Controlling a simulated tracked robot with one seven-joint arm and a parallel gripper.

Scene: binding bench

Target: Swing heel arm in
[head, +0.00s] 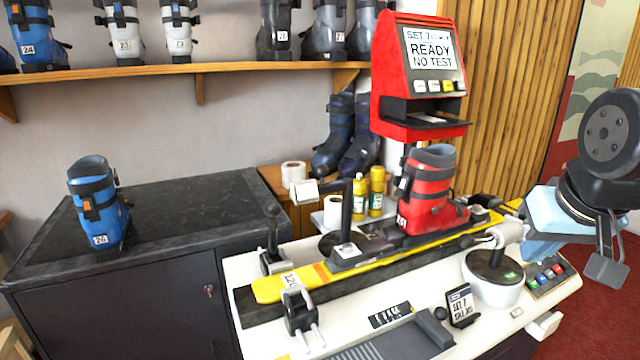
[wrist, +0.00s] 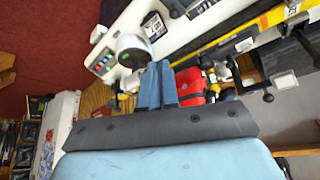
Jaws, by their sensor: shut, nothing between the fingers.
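Two arms stand at the yellow ski (head: 320,275). One is a grey-headed arm (head: 508,232) on a white drum (head: 497,285), its rod pointing left toward the red boot's toe. The other is a black post (head: 347,205) with a white end block (head: 303,193), left of the boot's heel. I cannot tell for certain which is the heel arm. The red boot (head: 430,190) stands upright on the ski. My gripper (head: 535,247) is right of the drum arm, its blue fingers (wrist: 157,85) together and empty. In the wrist view the drum (wrist: 130,48) lies just beyond the fingertips.
A red test machine (head: 420,70) reading "READY NO TEST" stands behind the boot. Yellow bottles (head: 376,192) stand behind. The dark counter (head: 170,205) left holds a blue boot (head: 98,205).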

